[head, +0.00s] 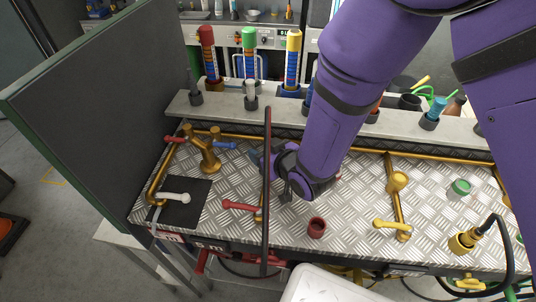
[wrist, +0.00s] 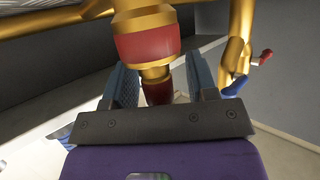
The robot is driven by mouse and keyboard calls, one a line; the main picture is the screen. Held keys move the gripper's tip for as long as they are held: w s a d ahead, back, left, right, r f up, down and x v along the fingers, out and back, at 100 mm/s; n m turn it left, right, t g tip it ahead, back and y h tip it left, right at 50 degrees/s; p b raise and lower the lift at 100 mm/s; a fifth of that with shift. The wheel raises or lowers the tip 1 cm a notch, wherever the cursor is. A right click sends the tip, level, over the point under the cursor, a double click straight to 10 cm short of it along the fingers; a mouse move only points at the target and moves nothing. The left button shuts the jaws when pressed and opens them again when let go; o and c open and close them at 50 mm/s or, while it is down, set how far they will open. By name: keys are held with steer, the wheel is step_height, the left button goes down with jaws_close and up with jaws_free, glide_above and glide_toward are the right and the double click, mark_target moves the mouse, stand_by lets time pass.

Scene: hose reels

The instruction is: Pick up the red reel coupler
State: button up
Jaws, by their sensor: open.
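A red band on a gold fitting, which looks like the red reel coupler (wrist: 147,48), shows at the top middle of the wrist view. A lower red part (wrist: 158,92) of the same fitting lies between the fingers. My gripper (wrist: 160,70) is open, with one blue-padded finger on each side of the fitting; I cannot tell whether either touches it. In the head view my gripper (head: 262,163) is low over the metal bench, partly behind a dark upright bar, and the fitting between its fingers is hidden. A separate red cup-shaped piece (head: 317,228) stands in front of my arm.
A gold tap assembly (head: 208,152) with red and blue handles stands left of my gripper. A red-handled valve (head: 240,206) is in front. A dark upright bar (head: 267,220) crosses close by. A grey panel (head: 95,105) bounds the left; a ledge (head: 225,112) runs behind.

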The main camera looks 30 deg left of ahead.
jaws_close()
steer(key=shift+r, duration=0.1)
